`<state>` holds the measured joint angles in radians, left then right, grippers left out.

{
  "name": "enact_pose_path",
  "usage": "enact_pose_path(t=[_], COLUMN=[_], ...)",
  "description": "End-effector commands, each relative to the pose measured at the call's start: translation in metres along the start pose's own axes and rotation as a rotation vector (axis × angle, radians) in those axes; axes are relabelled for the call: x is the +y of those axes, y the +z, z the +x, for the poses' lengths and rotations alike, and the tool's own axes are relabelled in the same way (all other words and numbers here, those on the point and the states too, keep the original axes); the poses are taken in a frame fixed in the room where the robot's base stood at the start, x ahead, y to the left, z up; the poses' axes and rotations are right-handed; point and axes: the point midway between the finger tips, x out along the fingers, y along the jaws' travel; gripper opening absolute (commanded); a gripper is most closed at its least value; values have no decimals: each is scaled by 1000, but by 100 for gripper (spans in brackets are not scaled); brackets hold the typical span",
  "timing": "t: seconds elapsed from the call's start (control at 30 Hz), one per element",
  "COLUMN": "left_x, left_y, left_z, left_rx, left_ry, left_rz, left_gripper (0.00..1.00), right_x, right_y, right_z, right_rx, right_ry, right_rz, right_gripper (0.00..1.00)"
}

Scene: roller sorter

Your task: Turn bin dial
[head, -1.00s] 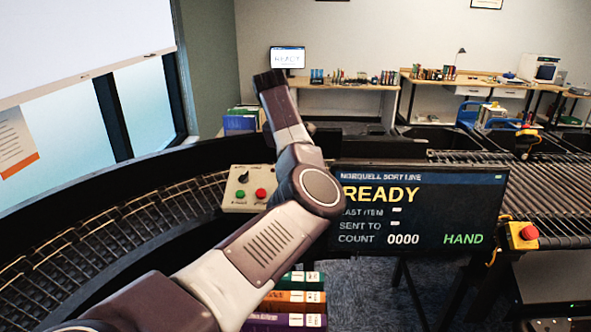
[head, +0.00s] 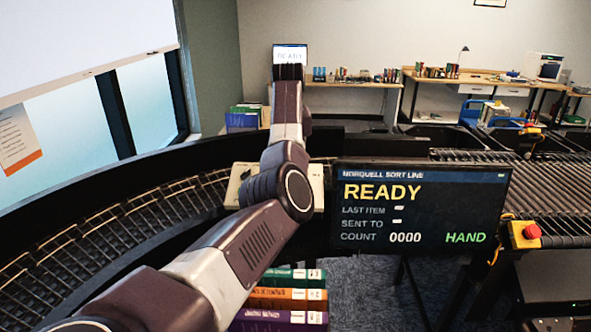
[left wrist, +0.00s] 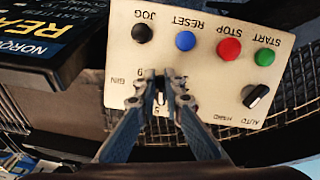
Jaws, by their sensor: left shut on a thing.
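The cream control panel (head: 236,184) stands left of the screen and is mostly covered by my left arm in the head view. In the left wrist view the panel (left wrist: 200,112) appears upside down. Its bin dial (left wrist: 160,98), marked BIN with numbers around it, sits between the fingers of my left gripper (left wrist: 160,76). The gripper is shut on the dial, and the fingers hide most of it. The dial's exact setting is hard to read. In the head view the left gripper is hidden behind the arm. My right gripper is in neither view.
The panel also has black JOG (left wrist: 142,33), blue RESET (left wrist: 186,40), red STOP (left wrist: 229,50) and green START (left wrist: 264,57) buttons, plus an AUTO/HAND knob (left wrist: 256,95). The screen (head: 420,215) reads READY, HAND, count 0000. A curved conveyor (head: 130,228) runs left; books (head: 285,298) lie below.

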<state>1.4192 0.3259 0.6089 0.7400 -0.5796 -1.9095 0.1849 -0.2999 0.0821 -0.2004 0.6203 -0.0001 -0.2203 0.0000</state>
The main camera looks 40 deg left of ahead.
Motion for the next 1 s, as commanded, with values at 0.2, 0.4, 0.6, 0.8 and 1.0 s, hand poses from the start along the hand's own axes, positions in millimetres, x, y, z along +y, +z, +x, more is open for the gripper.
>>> enact_pose_path(t=[0.2,0.4,0.6,0.8,1.0], left_x=[-4,-6,-8,-9,-11], left_y=[1,0,-1,-2,-4], left_z=[2,2,2,2,1], left_rx=[-6,-6,-5,-6,-6], left_ry=[-49,-89,-127,-167,-207], left_rz=[202,388,573,759,944], left_gripper=[0,0,0,0,0], right_x=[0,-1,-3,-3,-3], right_y=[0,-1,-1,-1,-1], right_z=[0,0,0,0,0], right_rx=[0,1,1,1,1], right_ry=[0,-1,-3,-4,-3], right_rz=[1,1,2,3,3], right_gripper=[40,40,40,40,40])
